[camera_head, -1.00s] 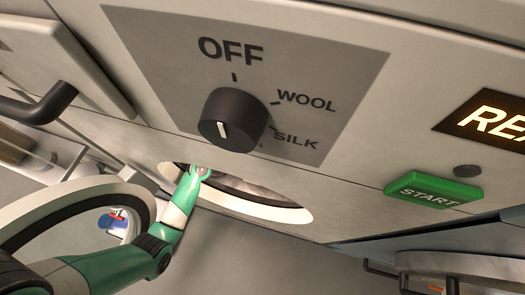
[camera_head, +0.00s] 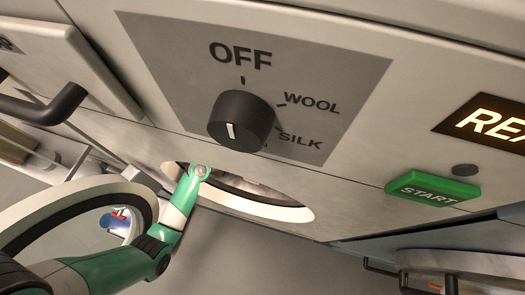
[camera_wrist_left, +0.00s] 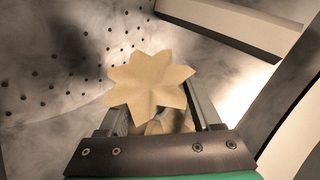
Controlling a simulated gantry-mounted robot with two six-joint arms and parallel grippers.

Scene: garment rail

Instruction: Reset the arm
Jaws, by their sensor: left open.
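My left arm (camera_head: 180,215) reaches up into the round opening (camera_head: 270,203) of the machine in the head view, and its gripper is hidden inside. In the left wrist view my left gripper (camera_wrist_left: 158,112) is open inside a drum (camera_wrist_left: 60,70) with a perforated wall. A tan, star-shaped, cloth-like piece (camera_wrist_left: 150,80) shows in front of and between the fingers; I cannot tell if it touches them. More tan material shows below it. My right gripper is not in view.
A round door ring (camera_head: 85,205) stands open left of the opening, close to my arm. Above are a dark dial (camera_head: 242,120) marked OFF, WOOL and SILK, a green START button (camera_head: 432,188) and a lit display (camera_head: 490,122). A light bar (camera_wrist_left: 235,28) crosses the drum.

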